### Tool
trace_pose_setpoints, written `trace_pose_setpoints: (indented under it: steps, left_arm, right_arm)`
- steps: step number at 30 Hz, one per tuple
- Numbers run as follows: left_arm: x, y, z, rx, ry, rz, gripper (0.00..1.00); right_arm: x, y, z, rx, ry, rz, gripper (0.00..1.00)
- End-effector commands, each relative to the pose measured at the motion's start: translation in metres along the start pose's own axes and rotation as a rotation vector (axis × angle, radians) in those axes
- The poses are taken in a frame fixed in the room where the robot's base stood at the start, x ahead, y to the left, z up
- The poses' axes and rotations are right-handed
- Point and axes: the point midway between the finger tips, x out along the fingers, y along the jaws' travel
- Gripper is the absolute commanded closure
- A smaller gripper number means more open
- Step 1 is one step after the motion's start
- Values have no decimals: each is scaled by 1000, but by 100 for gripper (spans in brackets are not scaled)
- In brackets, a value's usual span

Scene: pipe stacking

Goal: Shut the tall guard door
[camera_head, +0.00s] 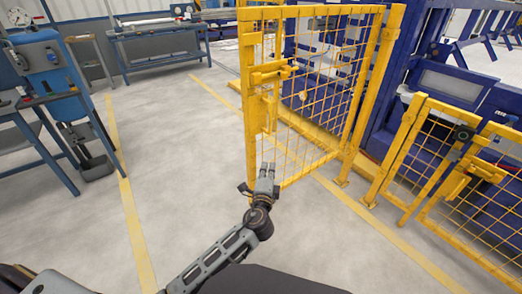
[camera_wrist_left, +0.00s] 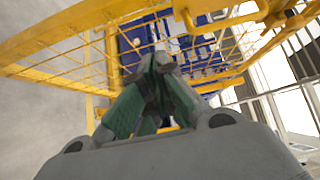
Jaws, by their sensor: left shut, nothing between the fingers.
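The tall guard door (camera_head: 318,112) is a yellow frame with wire mesh, standing open and swung out from its hinge post (camera_head: 372,95) toward the left. A yellow latch (camera_head: 270,75) sits on its free edge. My left gripper (camera_head: 267,168) is shut and empty, at the low part of the door's free edge; I cannot tell whether it touches. In the left wrist view, the gripper's fingers (camera_wrist_left: 155,82) are closed together, with the yellow door frame and mesh (camera_wrist_left: 85,55) just beyond them. My right gripper is not in view.
Low yellow mesh gates (camera_head: 415,150) stand at the right, before a blue machine (camera_head: 455,90). A blue workbench (camera_head: 160,45) is at the back left, and a blue stand (camera_head: 48,65) at the far left. The grey floor (camera_head: 185,150) left of the door is clear.

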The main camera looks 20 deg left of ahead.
Motion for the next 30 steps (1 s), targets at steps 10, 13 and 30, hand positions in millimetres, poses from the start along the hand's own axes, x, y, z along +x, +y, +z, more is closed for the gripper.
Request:
trace_pose_setpoints:
  steps: [10,13,30]
  left_arm:
    - [0,-4,0,2,-1,-8,100]
    - [0,-3,0,2,-1,-8,100]
    - [34,-3,0,1,0,-8,100]
  right_arm:
    - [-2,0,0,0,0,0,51]
    - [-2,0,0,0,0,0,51]
    - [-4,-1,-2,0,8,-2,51]
